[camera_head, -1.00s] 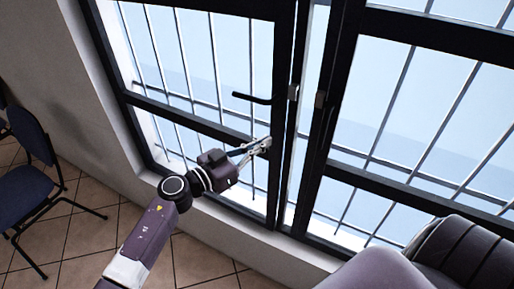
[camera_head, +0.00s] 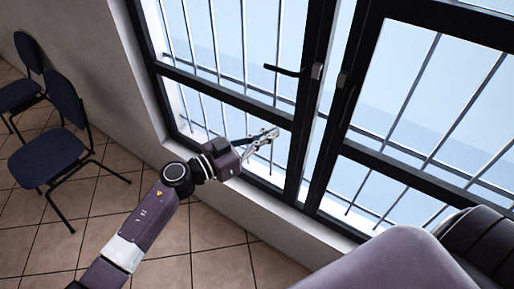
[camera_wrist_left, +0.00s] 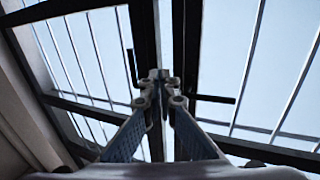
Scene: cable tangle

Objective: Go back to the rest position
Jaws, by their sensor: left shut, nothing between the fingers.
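My left gripper (camera_head: 269,138) is raised in front of the window, below its black handle (camera_head: 285,71). It is shut and empty. In the left wrist view its two fingers (camera_wrist_left: 162,76) meet at the tips, with the dark window frame behind them. My left arm comes in from the lower left, bent at the elbow. My right gripper is not in view.
The window has black frames (camera_head: 312,120) and white bars behind the glass. A grey wall (camera_head: 85,50) and blue chairs (camera_head: 48,158) stand at the left. Tiled floor (camera_head: 220,262) is free below the window. A sill (camera_head: 265,215) runs under it.

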